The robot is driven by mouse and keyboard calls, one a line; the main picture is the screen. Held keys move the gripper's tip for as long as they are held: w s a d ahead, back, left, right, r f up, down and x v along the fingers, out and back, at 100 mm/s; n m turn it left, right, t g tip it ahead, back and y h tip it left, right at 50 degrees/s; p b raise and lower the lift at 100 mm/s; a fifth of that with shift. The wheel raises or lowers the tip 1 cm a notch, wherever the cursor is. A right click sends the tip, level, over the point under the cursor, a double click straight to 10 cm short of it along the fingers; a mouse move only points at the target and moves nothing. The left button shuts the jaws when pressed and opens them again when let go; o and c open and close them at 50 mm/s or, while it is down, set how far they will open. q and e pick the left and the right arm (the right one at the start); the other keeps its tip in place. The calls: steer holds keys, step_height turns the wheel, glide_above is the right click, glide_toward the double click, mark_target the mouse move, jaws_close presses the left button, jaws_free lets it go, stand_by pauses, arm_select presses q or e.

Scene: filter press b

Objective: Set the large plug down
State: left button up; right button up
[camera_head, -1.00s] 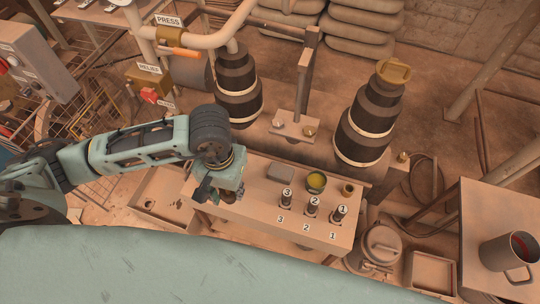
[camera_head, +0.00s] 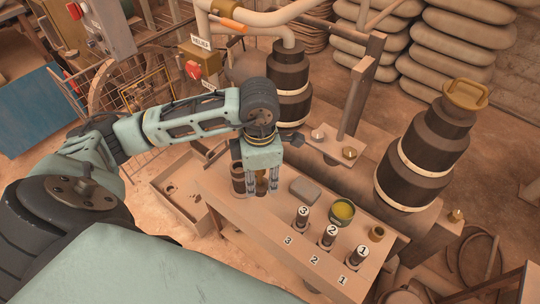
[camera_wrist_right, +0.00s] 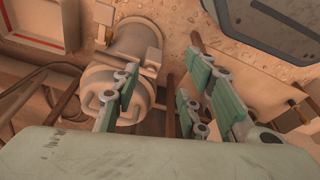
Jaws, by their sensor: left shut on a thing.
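My left gripper (camera_head: 262,190) points down over the left end of the bench, its fingers closed around a brass-brown piece (camera_head: 262,183), which I take to be the large plug. The fingers hide much of it, and I cannot tell whether its bottom touches the bench. A dark brown cylinder (camera_head: 238,178) with a lighter rim is just left of the fingers. My right gripper (camera_wrist_right: 160,98) shows only in the right wrist view. Its fingers are apart, with nothing visible between them.
The bench (camera_head: 262,245) carries a grey block (camera_head: 304,190), a green-rimmed bowl (camera_head: 343,211), a small brass cup (camera_head: 376,233) and dark pieces numbered 1 to 3. A tall dark stepped cylinder (camera_head: 425,150) stands behind. A metal canister (camera_wrist_right: 130,60) lies beyond my right fingers.

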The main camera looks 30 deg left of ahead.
arm_select(q)
steer(key=w+a+f+n+b, duration=0.2)
steer(key=w+f+n+b, duration=0.1)
steer(key=w+f+n, duration=0.1)
steer(key=w+a+f+n+b, duration=0.2)
steer(key=w+f+n+b, duration=0.1)
steer(key=w+f+n, duration=0.1)
steer(key=w+a+f+n+b, duration=0.2)
steer(key=w+f+n, duration=0.2)
steer(key=w+f, duration=0.1)
steer(key=shift+a+f+n+b, duration=0.15)
steer(key=shift+f+n+b, duration=0.05)
steer(key=shift+n+b, duration=0.2)
steer(key=shift+f, duration=0.3)
steer(key=shift+r, duration=0.1)
arm_select(e)
step_height(320, 180, up, 11)
steer(key=t, duration=0.1)
steer(key=shift+w+r, duration=0.15)
steer(key=shift+r, duration=0.05)
steer(key=shift+w, duration=0.2)
arm_select(q)
steer(key=o, duration=1.2)
arm_select(e)
steer(key=shift+w, duration=0.1)
steer(key=shift+r, duration=0.1)
